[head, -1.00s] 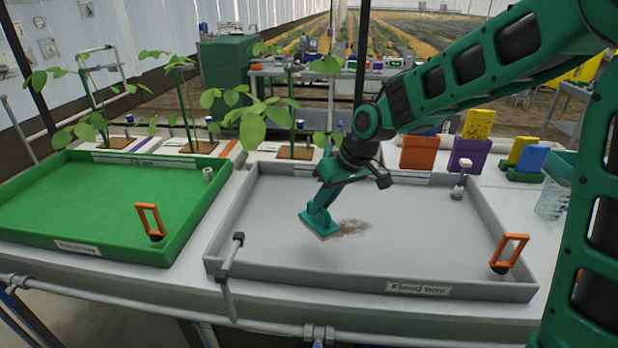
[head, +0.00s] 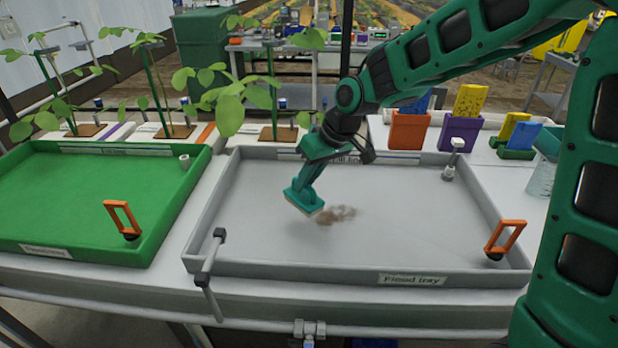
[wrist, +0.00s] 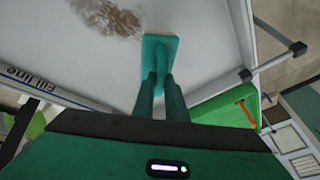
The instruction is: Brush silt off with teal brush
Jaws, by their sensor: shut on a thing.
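The grey flood tray (head: 430,225) stands in the middle of the bench. A brown silt patch (head: 336,215) lies on its floor; it also shows in the wrist view (wrist: 108,17). My gripper (head: 312,172) is shut on the teal brush (head: 303,199) over the left half of the tray. The brush is tilted, with its pale bristle side down, just left of the silt in the head view. In the wrist view the brush (wrist: 157,65) sits between my two fingers, beside the silt. I cannot tell whether the bristles touch the tray floor.
A green tray (head: 90,205) with an orange handle (head: 122,218) stands at the left. The flood tray has an orange-handled fitting (head: 504,238), a grey valve post (head: 453,160) and a pipe (head: 210,270) at its edges.

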